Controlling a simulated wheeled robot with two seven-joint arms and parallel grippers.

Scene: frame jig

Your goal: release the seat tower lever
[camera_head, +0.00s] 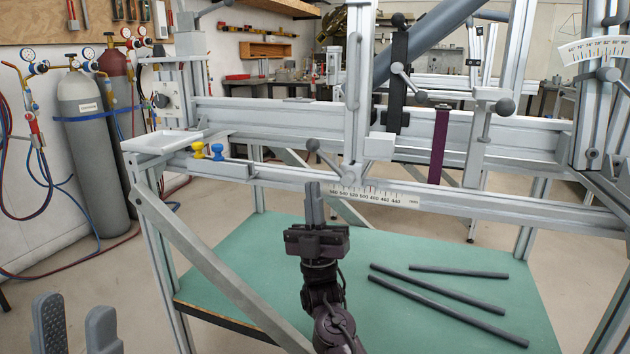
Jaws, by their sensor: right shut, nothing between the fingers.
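An upright metal tower (355,60) stands on the jig's front rail (470,203), above a printed scale (375,194). A lever with a dark ball knob (313,145) slants up to the left from the tower's foot; I take it as the seat tower lever, though no label shows this. My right gripper (313,190) points upward with its fingers together and empty, just below the knob in the picture and apart from it. My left gripper (76,325) is at the bottom left corner, its two grey fingers spread and nothing between them.
Other ball-ended levers (398,68) (505,106) sit on posts to the right. A white tray (162,141) and blue and yellow knobs (198,149) are at the rail's left. Dark tubes (450,295) lie on the green shelf (240,265) below. Gas cylinders (90,150) stand far left.

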